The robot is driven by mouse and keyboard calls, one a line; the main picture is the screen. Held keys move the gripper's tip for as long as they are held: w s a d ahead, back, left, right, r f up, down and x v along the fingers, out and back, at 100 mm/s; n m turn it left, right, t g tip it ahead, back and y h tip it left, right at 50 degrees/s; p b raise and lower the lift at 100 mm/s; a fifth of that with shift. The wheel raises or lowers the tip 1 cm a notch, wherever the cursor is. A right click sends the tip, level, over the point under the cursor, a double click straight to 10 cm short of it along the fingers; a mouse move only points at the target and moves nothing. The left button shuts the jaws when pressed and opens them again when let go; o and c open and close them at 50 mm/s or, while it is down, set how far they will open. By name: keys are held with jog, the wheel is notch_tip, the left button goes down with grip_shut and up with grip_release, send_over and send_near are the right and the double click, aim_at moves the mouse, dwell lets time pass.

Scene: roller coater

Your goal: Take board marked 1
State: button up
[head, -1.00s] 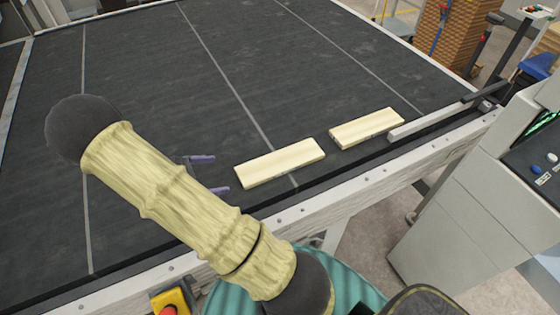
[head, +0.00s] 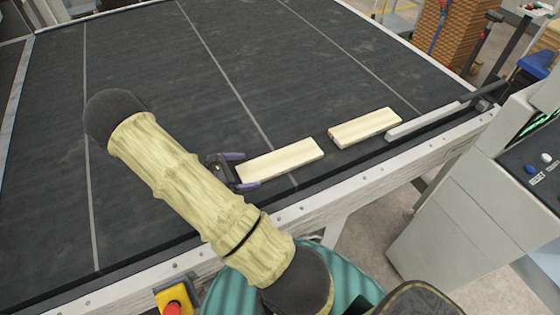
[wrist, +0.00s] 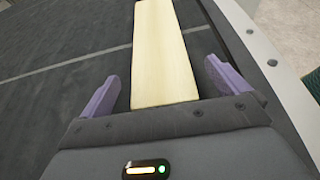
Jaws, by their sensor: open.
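Two pale wooden boards lie flat on the dark table surface near its front edge. The nearer board (head: 282,159) is on the left, and the other board (head: 365,128) is to its right. No number can be read on either one. My gripper (head: 240,170) is open at the left end of the nearer board. In the wrist view the same board (wrist: 164,55) runs away from me, its near end between the purple fingertips of my gripper (wrist: 160,85). There is a gap on each side, and the fingers do not appear to touch it.
The dark table (head: 160,60) is bare beyond the boards. A grey bar (head: 430,120) lies along the front edge to the right of the boards. A light grey control cabinet (head: 450,200) stands at the right. A red button on a yellow box (head: 175,300) is at the front.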

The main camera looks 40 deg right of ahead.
aim_at(260, 168)
jog(key=p+x, duration=0.1)
jog(key=x, duration=0.3)
jog(key=shift+d+f+p, duration=0.1)
jog(key=shift+d+p, duration=0.25)
jog(key=shift+d, duration=0.05)
jog(key=shift+c, duration=0.4)
jog(key=c, duration=1)
